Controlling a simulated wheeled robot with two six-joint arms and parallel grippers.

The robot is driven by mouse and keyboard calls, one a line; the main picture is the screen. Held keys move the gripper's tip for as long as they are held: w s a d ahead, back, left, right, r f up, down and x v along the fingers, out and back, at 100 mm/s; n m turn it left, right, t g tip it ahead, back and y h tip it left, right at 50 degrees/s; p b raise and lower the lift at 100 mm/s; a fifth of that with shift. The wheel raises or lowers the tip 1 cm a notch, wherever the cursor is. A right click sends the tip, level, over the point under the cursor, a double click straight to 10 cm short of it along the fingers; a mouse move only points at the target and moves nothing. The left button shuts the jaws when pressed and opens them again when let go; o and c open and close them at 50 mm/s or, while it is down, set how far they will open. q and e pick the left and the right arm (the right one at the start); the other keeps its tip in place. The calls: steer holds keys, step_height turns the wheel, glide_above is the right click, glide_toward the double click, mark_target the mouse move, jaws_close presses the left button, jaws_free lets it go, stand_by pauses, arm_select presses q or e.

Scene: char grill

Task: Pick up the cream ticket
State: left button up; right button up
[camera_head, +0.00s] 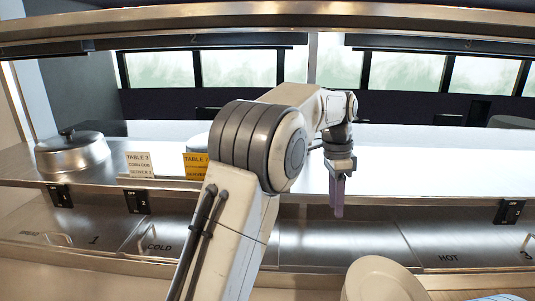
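The cream ticket (138,163) stands upright on the steel shelf at the left, with "TABLE 3" printed on it. A yellow-orange ticket (194,167) stands just right of it, its right edge close to my arm in the picture. My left gripper (337,197) points down over the shelf's front edge, well to the right of both tickets. Its fingers line up in this view, so I cannot tell whether they are open or shut. No ticket shows at its fingertips. My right gripper is not in view.
A domed metal lid (72,154) sits left of the cream ticket. The steel shelf (430,170) is clear on the right. Below its front edge are labelled steel panels (345,240) and small black number tags. A metal beam crosses the top.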

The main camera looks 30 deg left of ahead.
arm_select(q)
steer(key=shift+m+y, duration=0.4)
steer(key=shift+m, duration=0.5)
steer(key=w+a+r+p, duration=0.1)
steer(key=a+r+p, duration=0.1)
steer(key=a, duration=0.6)
steer(key=w+a+r+p, duration=0.2)
steer(key=a+r, duration=0.1)
steer(key=a, duration=0.4)
steer(key=w+a+r+p, duration=0.1)
steer(key=a+r, duration=0.1)
steer(key=a, duration=0.6)
steer(key=shift+w+a+r+p, duration=0.25)
steer(key=shift+a+r+p, duration=0.05)
steer(key=shift+r+p, duration=0.1)
steer(key=shift+s+a+f, duration=0.1)
steer(key=shift+a+f, duration=0.05)
steer(key=shift+f, duration=0.2)
steer(key=shift+f+b, duration=0.35)
steer(key=shift+f, duration=0.75)
step_height(320, 180, down, 3)
steer(key=shift+r+p, duration=0.1)
steer(key=shift+p, duration=0.4)
steer(key=shift+f, duration=0.6)
jaws_close()
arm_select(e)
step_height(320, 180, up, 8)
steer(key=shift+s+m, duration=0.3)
